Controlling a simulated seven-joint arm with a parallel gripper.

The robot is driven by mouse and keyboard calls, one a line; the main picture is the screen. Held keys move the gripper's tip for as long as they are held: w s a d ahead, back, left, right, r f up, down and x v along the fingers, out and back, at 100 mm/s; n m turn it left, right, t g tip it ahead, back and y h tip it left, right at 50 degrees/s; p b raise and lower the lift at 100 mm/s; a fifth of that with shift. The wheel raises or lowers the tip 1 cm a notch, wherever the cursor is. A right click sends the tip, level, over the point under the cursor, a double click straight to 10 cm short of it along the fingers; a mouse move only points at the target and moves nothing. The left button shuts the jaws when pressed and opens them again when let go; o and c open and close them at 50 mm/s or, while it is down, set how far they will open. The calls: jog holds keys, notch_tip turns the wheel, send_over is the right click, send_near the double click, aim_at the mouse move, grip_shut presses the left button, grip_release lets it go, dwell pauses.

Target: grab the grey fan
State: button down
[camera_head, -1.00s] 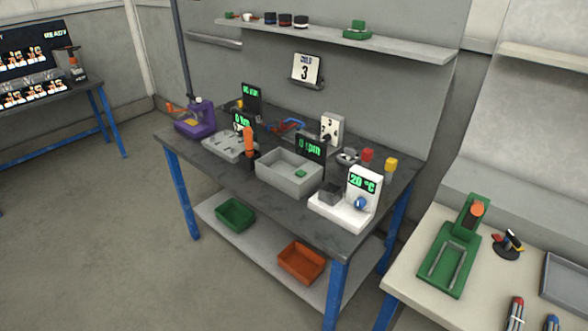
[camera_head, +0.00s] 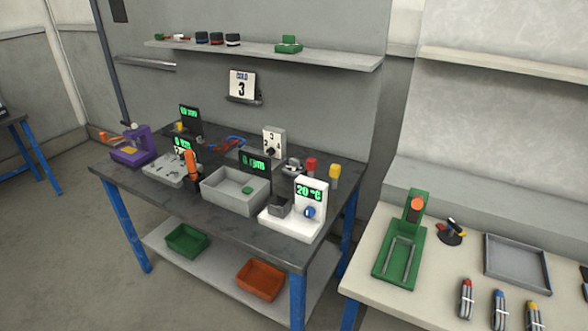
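No object in the head view can be clearly told as the grey fan. A small grey object (camera_head: 293,167) stands at the back right of the dark workbench (camera_head: 140,186), left of a red-topped piece; it is too small to identify. A dark grey block (camera_head: 280,206) sits on a white unit (camera_head: 290,226) whose display reads 20 °C. A grey bin (camera_head: 232,205) with a small green piece inside stands in front of a display reading 0 rpm (camera_head: 256,163). My gripper is not in view.
A wall shelf (camera_head: 330,62) holds several dark banded cylinders and a green part (camera_head: 288,44). A purple device (camera_head: 135,147) stands at the bench's left. Green (camera_head: 187,240) and orange (camera_head: 261,279) bins are below. A pale table (camera_head: 430,285) at right holds a green stand (camera_head: 400,250).

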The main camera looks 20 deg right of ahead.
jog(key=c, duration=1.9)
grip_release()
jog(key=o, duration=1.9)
